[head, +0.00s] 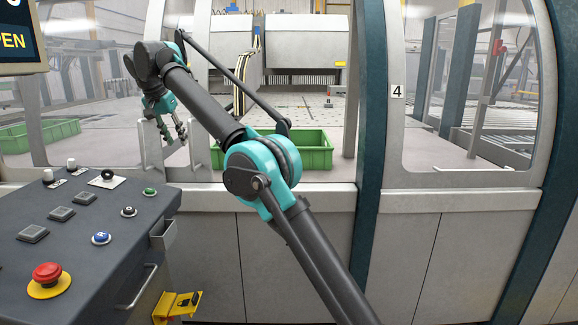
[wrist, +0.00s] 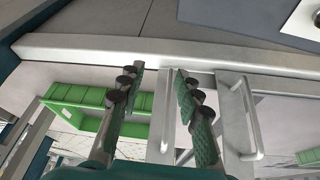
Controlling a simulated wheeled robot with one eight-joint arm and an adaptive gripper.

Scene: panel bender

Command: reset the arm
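My teal and dark grey arm reaches up from the lower right of the head view, then bends at the top left. My gripper (head: 172,139) hangs down there, close to the pale upright handles (head: 145,146) at the machine front. I cannot tell whether a finger touches a handle.
A green crate (head: 312,150) stands behind the front ledge, inside the open bay. A control desk (head: 95,245) with a red emergency button (head: 47,273) is at lower left. A dark post (head: 371,130) and a windowed panel (head: 470,90) stand at right. A partly visible screen (head: 15,40) reads "PEN".

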